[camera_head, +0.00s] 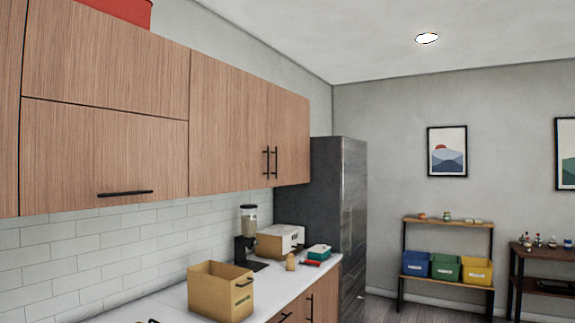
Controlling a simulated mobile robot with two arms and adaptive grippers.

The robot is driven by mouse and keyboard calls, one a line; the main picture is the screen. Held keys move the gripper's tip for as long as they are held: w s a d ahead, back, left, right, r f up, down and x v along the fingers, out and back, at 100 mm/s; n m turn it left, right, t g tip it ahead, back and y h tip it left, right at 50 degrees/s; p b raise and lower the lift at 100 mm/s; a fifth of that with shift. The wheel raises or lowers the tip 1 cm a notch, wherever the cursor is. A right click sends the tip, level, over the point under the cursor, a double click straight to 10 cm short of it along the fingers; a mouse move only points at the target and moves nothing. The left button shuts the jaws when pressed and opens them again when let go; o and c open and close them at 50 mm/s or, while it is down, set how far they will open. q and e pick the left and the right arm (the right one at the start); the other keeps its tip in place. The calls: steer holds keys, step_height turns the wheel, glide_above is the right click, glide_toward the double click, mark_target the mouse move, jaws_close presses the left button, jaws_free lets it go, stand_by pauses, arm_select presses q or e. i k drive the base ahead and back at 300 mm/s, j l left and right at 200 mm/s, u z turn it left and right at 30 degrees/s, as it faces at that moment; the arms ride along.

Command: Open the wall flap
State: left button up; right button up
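In the head view, a wooden wall flap (103,145) is on the upper left, part of the row of wall cabinets. It is closed and lies flush with the panels around it. A black horizontal bar handle (125,194) sits near its lower edge. A second plain wood panel (108,62) is right above it, with a dark seam between the two. Neither of my grippers shows in this view.
Below, a white counter (175,303) holds a wooden box (220,291), a coffee grinder (247,237) and a toaster (282,240). A dark fridge (340,215) stands beyond. Shelves with coloured bins (446,268) stand at the far wall. The space before the flap looks clear.

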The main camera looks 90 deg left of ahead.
mark_target(71, 157)
steer(key=u, duration=3.8)
